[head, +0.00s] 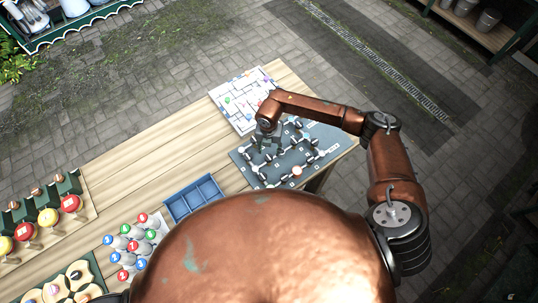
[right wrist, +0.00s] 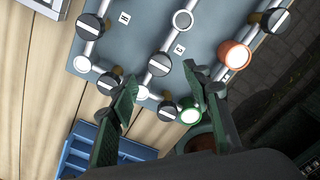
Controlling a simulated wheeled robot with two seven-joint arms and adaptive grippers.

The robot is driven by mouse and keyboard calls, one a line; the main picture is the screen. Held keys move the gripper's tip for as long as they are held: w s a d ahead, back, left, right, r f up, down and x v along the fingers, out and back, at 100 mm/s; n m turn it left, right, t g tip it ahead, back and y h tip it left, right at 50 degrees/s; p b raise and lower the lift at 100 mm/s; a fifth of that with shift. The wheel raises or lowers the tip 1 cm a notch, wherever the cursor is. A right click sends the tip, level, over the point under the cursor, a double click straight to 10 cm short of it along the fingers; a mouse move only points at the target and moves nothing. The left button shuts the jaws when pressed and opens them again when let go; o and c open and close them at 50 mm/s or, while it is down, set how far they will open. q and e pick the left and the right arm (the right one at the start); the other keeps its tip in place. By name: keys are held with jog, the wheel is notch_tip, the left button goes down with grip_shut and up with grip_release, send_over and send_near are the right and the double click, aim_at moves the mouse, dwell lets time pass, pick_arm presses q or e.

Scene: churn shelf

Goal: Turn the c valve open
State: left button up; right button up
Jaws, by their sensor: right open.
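The blue-grey valve board (head: 250,162) lies on the wooden table, with white pipes and several dark round knobs. In the right wrist view, a dark knob with a white bar (right wrist: 160,64) sits next to a small label (right wrist: 180,49) that looks like a C. My right gripper (right wrist: 158,80) is open above the board. Its two green fingers point toward this knob, one on each side in the picture; I cannot tell whether they touch it. In the head view the right gripper (head: 266,143) hides part of the board. My left gripper is not in view.
Other knobs (right wrist: 90,26) and an orange-rimmed round part (right wrist: 234,54) stand close by on the board. A blue tray (head: 194,199) lies to the left, and a white puzzle-like board (head: 226,98) behind. Bare table (head: 130,180) lies further left.

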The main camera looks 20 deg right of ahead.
aim_at(269, 157)
notch_tip(269, 157, down, 6)
jog(key=shift+r+p, duration=0.15)
jog(key=shift+p, duration=0.4)
jog(key=shift+c, duration=0.3)
jog(key=c, duration=1.1)
